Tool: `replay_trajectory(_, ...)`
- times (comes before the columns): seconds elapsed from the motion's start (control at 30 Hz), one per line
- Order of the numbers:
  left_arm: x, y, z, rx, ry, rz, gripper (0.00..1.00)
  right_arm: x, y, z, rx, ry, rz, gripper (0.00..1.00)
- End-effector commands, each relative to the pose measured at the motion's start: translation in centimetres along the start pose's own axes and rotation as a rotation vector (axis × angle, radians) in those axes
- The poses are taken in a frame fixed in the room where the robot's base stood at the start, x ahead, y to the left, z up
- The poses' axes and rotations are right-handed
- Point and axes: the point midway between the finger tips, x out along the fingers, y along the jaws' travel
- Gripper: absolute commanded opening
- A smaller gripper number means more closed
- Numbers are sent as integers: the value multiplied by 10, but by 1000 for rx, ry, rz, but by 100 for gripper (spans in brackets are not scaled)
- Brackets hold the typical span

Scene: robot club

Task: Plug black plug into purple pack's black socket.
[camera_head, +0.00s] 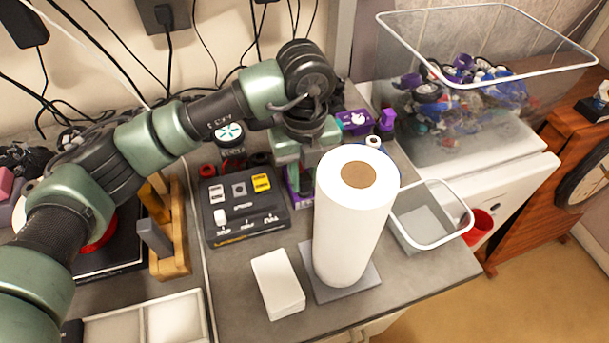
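My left gripper (303,165) points down at the back of the counter, just behind a white paper roll. The roll hides part of it, and I cannot tell whether its fingers are open or shut. A purple object (300,203), perhaps the purple pack, shows in part below the gripper, between the roll and a black panel. Another purple piece (354,122) lies behind and to the right of the gripper. I cannot make out a black plug or a black socket. My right gripper is not in view.
The tall paper roll (345,230) stands on a grey plate in front of the gripper. A black panel (250,222) with coloured switches lies to the left. A white block (278,284) and a clear bin (408,229) are near.

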Motion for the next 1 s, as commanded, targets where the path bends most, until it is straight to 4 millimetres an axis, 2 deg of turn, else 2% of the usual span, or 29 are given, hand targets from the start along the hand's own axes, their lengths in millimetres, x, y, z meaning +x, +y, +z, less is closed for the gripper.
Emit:
replay_trajectory(0.03, 1, 0, 0, 0, 1, 2, 40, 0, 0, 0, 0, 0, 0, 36)
replay_trajectory(0.07, 1, 0, 0, 0, 1, 2, 48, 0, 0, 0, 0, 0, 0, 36)
replay_trajectory(0.47, -4, 0, 0, 0, -1, 0, 49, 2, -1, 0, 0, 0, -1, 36)
replay_trajectory(0.8, -58, -1, 1, 0, -2, -1, 49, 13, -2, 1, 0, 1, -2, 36)
replay_trajectory(1.0, -75, 0, 0, 0, 1, 0, 49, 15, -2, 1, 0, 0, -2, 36)
